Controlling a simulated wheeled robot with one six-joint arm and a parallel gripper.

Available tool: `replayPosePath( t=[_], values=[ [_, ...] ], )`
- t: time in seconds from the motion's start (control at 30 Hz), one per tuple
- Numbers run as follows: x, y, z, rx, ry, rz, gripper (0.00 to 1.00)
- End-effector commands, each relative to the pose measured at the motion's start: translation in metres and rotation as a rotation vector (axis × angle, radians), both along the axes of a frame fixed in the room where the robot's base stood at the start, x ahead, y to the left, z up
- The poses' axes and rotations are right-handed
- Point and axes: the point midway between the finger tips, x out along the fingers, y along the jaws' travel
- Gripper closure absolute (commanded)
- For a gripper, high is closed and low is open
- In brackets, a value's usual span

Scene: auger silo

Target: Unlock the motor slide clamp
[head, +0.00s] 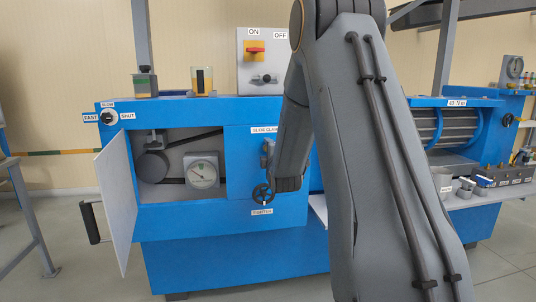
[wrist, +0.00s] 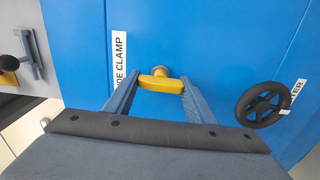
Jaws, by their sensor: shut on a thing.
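The slide clamp handle (wrist: 160,83) is a short yellow bar on a round metal stub, on the blue panel beside the white SLIDE CLAMP label (wrist: 118,52). In the wrist view the bar lies nearly level across the picture, at right angles to the label's long side. My gripper (wrist: 158,88) is shut on the bar, one finger at each end. In the head view my gripper (head: 267,153) is at the panel just below the label (head: 265,129). My arm and gripper hide most of the handle there.
A black handwheel (head: 262,193) sits below the clamp, close to my gripper; it also shows in the wrist view (wrist: 262,104). An open white door (head: 117,205) stands at left by a bay with a dial gauge (head: 202,171). A switch box (head: 262,62) stands on top.

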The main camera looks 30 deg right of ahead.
Motion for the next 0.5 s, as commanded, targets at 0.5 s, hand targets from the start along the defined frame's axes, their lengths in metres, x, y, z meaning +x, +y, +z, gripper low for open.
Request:
replayPosePath(
  t=[0.5],
  values=[
    [-0.0003,0.0002,-0.0011,-0.043,0.014,0.000,0.72]
  ],
)
